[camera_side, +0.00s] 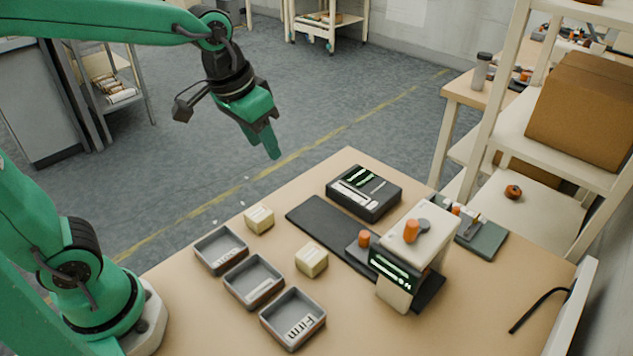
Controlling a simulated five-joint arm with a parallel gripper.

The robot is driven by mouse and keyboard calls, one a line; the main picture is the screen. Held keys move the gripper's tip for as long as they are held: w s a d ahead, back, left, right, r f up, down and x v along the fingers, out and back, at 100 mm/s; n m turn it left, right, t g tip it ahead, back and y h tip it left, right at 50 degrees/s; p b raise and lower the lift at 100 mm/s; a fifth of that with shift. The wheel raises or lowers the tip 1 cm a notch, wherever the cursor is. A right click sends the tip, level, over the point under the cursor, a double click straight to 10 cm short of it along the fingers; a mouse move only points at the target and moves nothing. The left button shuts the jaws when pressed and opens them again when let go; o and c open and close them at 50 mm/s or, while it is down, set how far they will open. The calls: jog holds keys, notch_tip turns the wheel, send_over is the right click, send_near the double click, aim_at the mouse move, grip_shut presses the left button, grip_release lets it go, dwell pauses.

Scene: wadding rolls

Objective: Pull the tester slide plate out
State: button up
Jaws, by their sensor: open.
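The tester (412,252) is a cream housing with a lit green display and an orange knob on top, standing on a long dark base (318,217). A small grey slide plate (354,249) with an orange knob (364,238) sits on this base at the housing's left side. How far it reaches under the housing is hidden. My gripper (268,150) is open and empty, high up and left of the tester, apart from everything on the table.
Two cream wadding rolls (259,219) (311,260) stand near three grey trays (222,250) (254,281) (293,318); the front one reads "Firm". A black device (363,192) with a green display stands behind the base. A shelf (558,150) rises at right.

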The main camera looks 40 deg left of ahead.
jog(key=w+d+f+g, duration=0.2)
jog(key=w+d+f, duration=0.3)
jog(key=w+d, duration=0.25)
jog(key=m+g, duration=0.1)
send_over(365, 234)
jog(key=shift+y, duration=0.3)
notch_tip(365, 234, down, 9)
jog(key=shift+a+r, duration=0.1)
jog(key=shift+r, duration=0.1)
jog(key=shift+w+f, duration=0.1)
jog(key=shift+f, duration=0.1)
jog(key=shift+f, duration=3.8)
grip_shut()
